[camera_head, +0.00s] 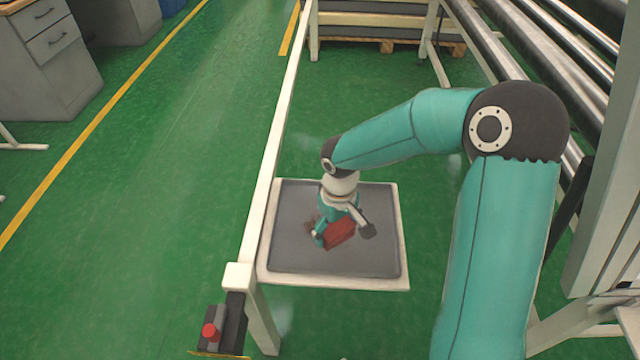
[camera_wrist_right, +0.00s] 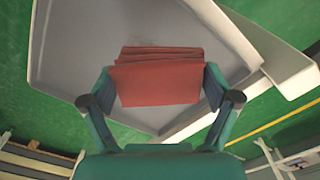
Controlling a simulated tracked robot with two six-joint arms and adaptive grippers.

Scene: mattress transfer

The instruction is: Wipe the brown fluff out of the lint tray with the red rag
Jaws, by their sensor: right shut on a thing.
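The lint tray (camera_head: 290,255) is a shallow grey tray with a pale rim, set beside a white frame post. My right gripper (camera_head: 343,233) is over the middle of the tray, shut on the folded red rag (camera_head: 340,236). In the right wrist view the red rag (camera_wrist_right: 157,83) is held between both fingers, with the grey tray floor (camera_wrist_right: 85,50) behind it. A little brown fluff (camera_head: 311,226) shows just left of the gripper; the gripper and rag may hide more. I cannot tell whether the rag touches the tray floor. My left gripper is not in view.
A white rail (camera_head: 275,140) runs along the tray's left side. A red button on a dark box (camera_head: 209,332) stands at the front left. Metal rollers (camera_head: 500,50) are at the upper right. Grey cabinets (camera_head: 45,60) stand at the far left; green floor between is clear.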

